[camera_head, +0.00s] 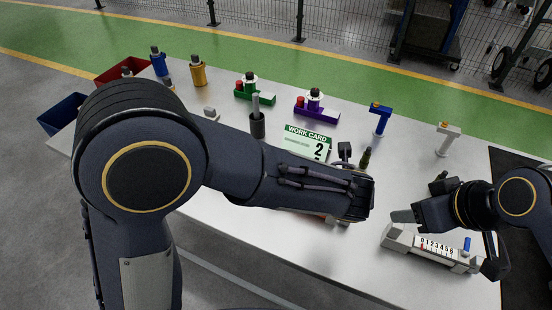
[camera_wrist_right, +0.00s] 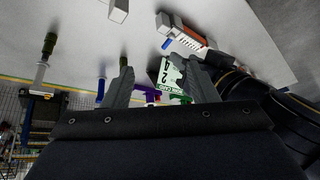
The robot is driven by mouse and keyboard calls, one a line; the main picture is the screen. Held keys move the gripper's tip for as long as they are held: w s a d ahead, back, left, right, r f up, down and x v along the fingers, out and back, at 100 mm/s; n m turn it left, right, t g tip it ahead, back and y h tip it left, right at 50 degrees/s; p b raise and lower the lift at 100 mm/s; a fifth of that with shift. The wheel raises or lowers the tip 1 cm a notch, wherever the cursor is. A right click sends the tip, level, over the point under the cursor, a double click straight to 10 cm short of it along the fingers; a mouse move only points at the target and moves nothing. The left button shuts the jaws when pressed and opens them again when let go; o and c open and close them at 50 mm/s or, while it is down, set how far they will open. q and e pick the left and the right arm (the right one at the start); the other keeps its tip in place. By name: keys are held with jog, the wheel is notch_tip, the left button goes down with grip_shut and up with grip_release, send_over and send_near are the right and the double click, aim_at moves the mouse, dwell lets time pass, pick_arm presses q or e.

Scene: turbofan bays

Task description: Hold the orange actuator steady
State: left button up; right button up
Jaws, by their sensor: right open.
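The orange actuator (camera_head: 327,217) is almost wholly hidden in the head view; only a small orange-red patch shows under my left gripper (camera_head: 352,205). In the right wrist view an orange part (camera_wrist_right: 192,33) shows beside a grey device with a number scale. My left gripper is over the table's middle; its fingers are hidden, so whether it touches the orange part is unclear. My right gripper (camera_head: 402,216) is just above the grey scaled device (camera_head: 432,247). Its two fingers stand apart and empty in the right wrist view (camera_wrist_right: 162,88).
A work card (camera_head: 307,143) marked 2 lies behind my left forearm. Purple (camera_head: 316,113) and green (camera_head: 255,97) fixtures, a blue post (camera_head: 380,120) and a white post (camera_head: 447,138) stand farther back. Red (camera_head: 115,72) and blue (camera_head: 60,113) bins are at the left. The table front is clear.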

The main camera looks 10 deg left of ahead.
jog(key=w+a+n+g, duration=0.1)
jog(key=w+a+n, duration=0.5)
jog(key=w+n, duration=0.3)
jog(key=w+a+n, duration=0.6)
jog(key=w, duration=0.5)
jog(key=a+f+n+g+h, duration=0.1)
jog(key=a+f+n, duration=0.2)
jog(key=a+n, duration=0.1)
jog(key=s+a+f+n+g+h, duration=0.1)
jog(key=a+f+n, duration=0.3)
jog(key=a, duration=0.3)
jog(key=a+f+n+g+h, duration=0.1)
jog(key=a+f+n+g, duration=0.1)
jog(key=a+f+n, duration=0.1)
jog(key=shift+s+a+f+n, duration=0.1)
jog(key=shift+a+f+n, duration=0.1)
jog(key=shift+a+n, duration=0.3)
jog(key=shift+s+a+f+n, duration=0.1)
jog(key=shift+a+f+n, duration=0.1)
jog(key=shift+a, duration=0.45)
jog(key=shift+a+f, duration=0.15)
jog(key=shift+f, duration=0.1)
notch_tip(320, 180, down, 7)
jog(key=shift+f, duration=0.2)
jog(key=shift+c, duration=0.3)
grip_shut()
pick_arm(q)
jog(key=shift+c, duration=0.4)
